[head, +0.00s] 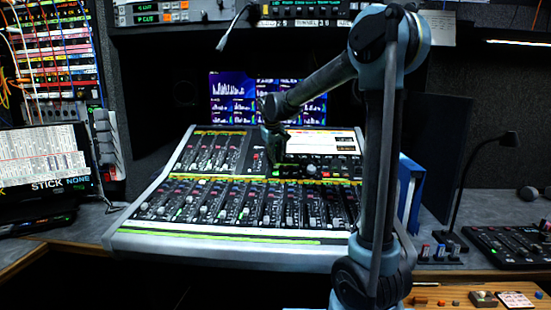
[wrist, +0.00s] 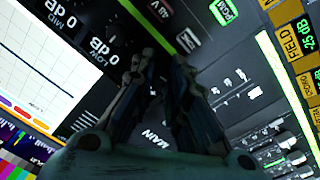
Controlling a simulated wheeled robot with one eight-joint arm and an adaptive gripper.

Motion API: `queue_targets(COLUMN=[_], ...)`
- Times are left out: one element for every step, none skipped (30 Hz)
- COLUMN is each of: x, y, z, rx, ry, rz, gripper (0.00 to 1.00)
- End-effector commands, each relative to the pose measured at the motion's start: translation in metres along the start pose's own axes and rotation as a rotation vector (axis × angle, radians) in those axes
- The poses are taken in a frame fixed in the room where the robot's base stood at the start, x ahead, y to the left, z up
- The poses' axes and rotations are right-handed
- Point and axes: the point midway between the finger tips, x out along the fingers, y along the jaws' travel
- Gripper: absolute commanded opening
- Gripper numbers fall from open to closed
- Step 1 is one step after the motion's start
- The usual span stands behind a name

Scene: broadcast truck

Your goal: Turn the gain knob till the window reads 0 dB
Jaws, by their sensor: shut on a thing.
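My gripper (head: 273,138) reaches down to the upper middle of the mixing console (head: 150,215) in the head view. In the wrist view, my gripper (wrist: 165,62) has its fingers close together at the panel, shut on the gain knob, which they and the dark gap between them largely hide. Windows marked LOW and MID read 0 dB on the left in the wrist view. A yellow-framed FIELD window (wrist: 303,38) at the right appears to read -25 dB. I cannot make out a gain reading.
A green PGM button (wrist: 223,11) is near the top. Several faders fill the console's front. A gooseneck lamp (head: 508,139) stands at the right.

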Motion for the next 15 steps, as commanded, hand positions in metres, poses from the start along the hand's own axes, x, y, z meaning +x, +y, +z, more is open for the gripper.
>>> queue_targets(x=[-0.0004,-0.0004,-0.0004,-0.0004,-0.0004,-0.0004,-0.0004,-0.0004,-0.0004,-0.0004,-0.0004,-0.0004,-0.0004,-0.0004,-0.0004], y=[-0.0004,-0.0004,-0.0004,-0.0004,-0.0004,-0.0004,-0.0004,-0.0004,-0.0005,-0.0005,-0.0005,-0.0005,-0.0005,-0.0005,-0.0005], z=[-0.0011,-0.0011,-0.001,-0.001,-0.0009,-0.0009,-0.0009,-0.0008,-0.0008,-0.0008,-0.0007,-0.0007,-0.0007,-0.0007,-0.0007], rx=[-0.038,-0.063,-0.095,-0.117,-0.138,-0.166,-0.186,-0.204,-0.227,-0.243,-0.257,-0.276,-0.288,-0.299,-0.312], ry=[0.005,0.006,0.007,0.008,0.009,0.011,0.012,0.012,0.013,0.014,0.015,0.016,0.016,0.017,0.018], rz=[0.0,0.0,0.0,0.0,0.001,0.001,0.001,0.001,0.001,0.001,0.001,0.001,0.001,0.002,0.002], gripper=[0.0,0.0,0.0,0.0,0.0,0.0,0.0,0.0,0.0,0.0,0.0,0.0,0.0,0.0,0.0])
